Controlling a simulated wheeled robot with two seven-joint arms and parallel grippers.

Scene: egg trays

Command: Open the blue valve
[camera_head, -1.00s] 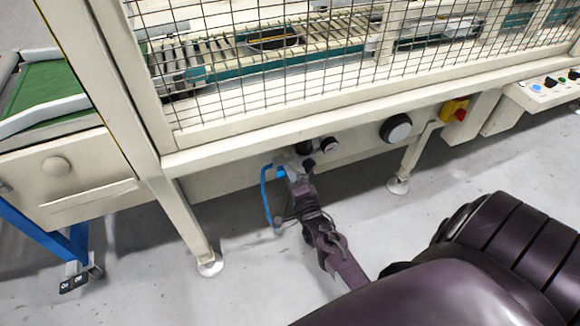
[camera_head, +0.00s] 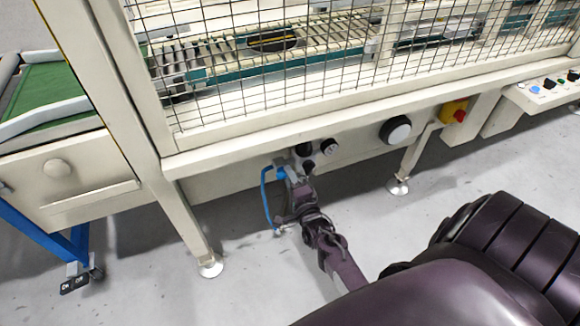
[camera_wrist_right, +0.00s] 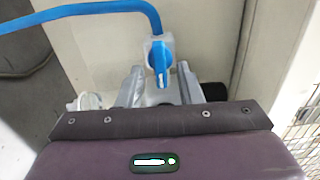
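The blue valve (camera_wrist_right: 160,58) has a blue handle on a pale body, with a blue hose (camera_wrist_right: 95,8) running from it, in the right wrist view. Its handle points toward my right gripper (camera_wrist_right: 160,86). The gripper's two grey fingers stand apart, one on each side of the handle, with gaps visible. In the head view the valve (camera_head: 281,173) is under the machine's lower beam, partly hidden by my right gripper (camera_head: 294,178). My left gripper is not in view.
Black round fittings and a gauge (camera_head: 328,146) sit just right of the valve. Machine legs (camera_head: 195,230) stand left and right. The floor in front is clear.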

